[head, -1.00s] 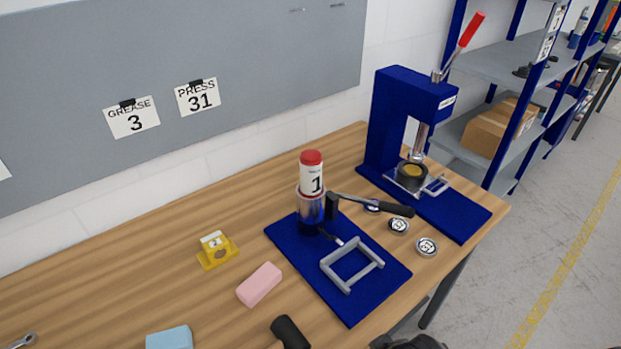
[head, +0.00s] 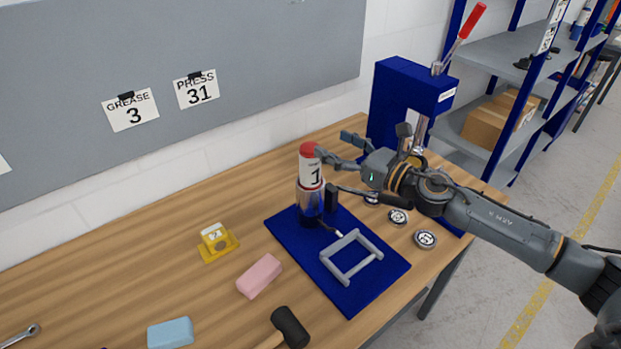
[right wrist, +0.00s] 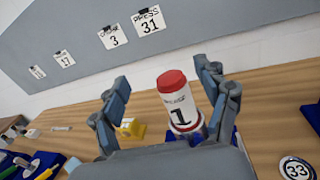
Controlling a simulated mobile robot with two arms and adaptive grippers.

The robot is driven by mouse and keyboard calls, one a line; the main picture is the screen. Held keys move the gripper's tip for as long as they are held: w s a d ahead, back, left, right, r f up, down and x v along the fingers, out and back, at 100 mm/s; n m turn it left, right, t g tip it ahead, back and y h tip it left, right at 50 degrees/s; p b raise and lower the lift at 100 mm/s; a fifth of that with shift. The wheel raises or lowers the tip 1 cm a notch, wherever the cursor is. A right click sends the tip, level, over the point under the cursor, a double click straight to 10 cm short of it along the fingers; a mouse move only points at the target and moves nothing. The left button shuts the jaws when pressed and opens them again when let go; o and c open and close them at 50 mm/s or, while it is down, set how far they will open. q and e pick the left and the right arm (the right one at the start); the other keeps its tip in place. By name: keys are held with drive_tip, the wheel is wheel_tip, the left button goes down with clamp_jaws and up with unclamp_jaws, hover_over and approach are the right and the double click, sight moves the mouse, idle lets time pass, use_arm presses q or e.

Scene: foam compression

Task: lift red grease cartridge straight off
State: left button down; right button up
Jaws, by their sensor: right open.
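The red grease cartridge (head: 311,170), with a red cap and a white label reading 1, stands upright in the clear and dark holder (head: 310,203) on the blue base plate. The cartridge also shows in the right wrist view (right wrist: 176,101), between the two fingers and beyond them. My right gripper (head: 336,146) is open at about the height of the cap, to its right, with one finger appearing close to the cap in the head view. Whether it touches cannot be told. The gripper also shows in the right wrist view (right wrist: 162,78). My left gripper is not in view.
A lever handle (head: 385,199) juts right from the holder, below my right gripper. A grey frame (head: 352,258) lies on the blue plate. The blue press (head: 405,100) stands behind my right arm. Round numbered discs (head: 425,239), a yellow block (head: 217,241) and a pink block (head: 259,276) lie nearby.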

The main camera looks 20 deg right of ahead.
sight(319, 165)
drive_tip(key=shift+n+g, duration=0.3)
drive_tip(key=shift+n, duration=0.3)
wheel_tip(319, 165, down, 8)
drive_tip(key=shift+d+f+b, duration=0.1)
drive_tip(key=shift+d+b, duration=0.05)
drive_tip(key=shift+b, duration=0.3)
drive_tip(key=shift+w+a+r+p, duration=0.2)
drive_tip(key=shift+w+r+p, duration=0.2)
drive_tip(key=shift+w+a+f, duration=0.1)
drive_tip(key=shift+w+a, duration=0.25)
drive_tip(key=shift+w, duration=0.05)
drive_tip(key=p+x, duration=0.2)
drive_tip(key=x, duration=0.2)
drive_tip(key=shift+w+a, duration=0.2)
drive_tip(key=shift+w, duration=0.15)
drive_tip(key=shift+w+a, duration=0.3)
drive_tip(key=shift+w, duration=0.05)
drive_tip(key=shift+s+d, duration=0.1)
drive_tip(key=c, duration=0.3)
clamp_jaws()
